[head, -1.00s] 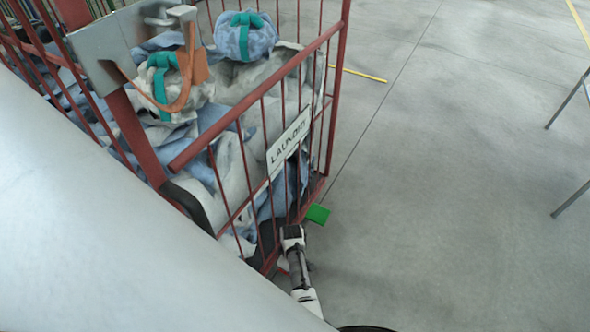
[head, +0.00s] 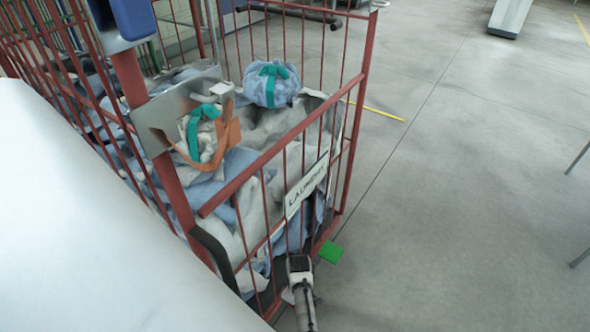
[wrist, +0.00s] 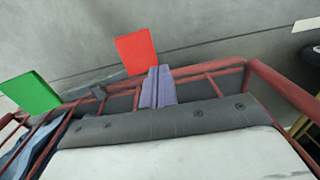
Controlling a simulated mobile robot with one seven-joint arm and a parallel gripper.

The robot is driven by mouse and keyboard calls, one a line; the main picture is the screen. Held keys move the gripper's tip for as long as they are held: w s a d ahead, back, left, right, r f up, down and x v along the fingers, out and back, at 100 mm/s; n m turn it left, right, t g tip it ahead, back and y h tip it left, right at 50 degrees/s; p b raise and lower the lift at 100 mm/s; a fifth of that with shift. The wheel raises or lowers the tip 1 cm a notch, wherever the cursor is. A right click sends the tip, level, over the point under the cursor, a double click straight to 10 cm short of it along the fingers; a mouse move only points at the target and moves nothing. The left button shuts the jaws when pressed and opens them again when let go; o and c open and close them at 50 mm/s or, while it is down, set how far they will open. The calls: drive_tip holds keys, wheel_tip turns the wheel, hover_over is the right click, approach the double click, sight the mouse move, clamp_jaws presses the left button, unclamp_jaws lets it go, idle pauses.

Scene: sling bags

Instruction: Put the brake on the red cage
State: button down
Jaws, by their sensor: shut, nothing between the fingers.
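The red cage (head: 250,170), full of laundry, stands at the left of the head view with a LAUNDRY sign (head: 307,187) on its side. A green pedal (head: 331,252) sticks out at its foot; it also shows in the wrist view (wrist: 30,92). A red pedal (wrist: 136,51) stands out from the same bottom rail in the wrist view; in the head view I cannot make it out. My gripper (wrist: 159,74) is shut and empty, its tips just right of the red pedal. I cannot tell whether they touch it. In the head view my arm hides the fingertips.
A bag with a teal strap (head: 270,85) lies on the laundry. A metal plate (head: 180,110) with an orange strap hangs at the cage's near post. Open grey floor (head: 450,180) lies right of the cage, with thin metal legs (head: 578,155) at the right edge.

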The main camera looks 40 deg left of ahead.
drive_tip(key=r, duration=0.1)
drive_tip(key=s+r, duration=0.1)
drive_tip(key=r, duration=0.1)
drive_tip(key=shift+r, duration=0.3)
drive_tip(key=shift+s, duration=0.1)
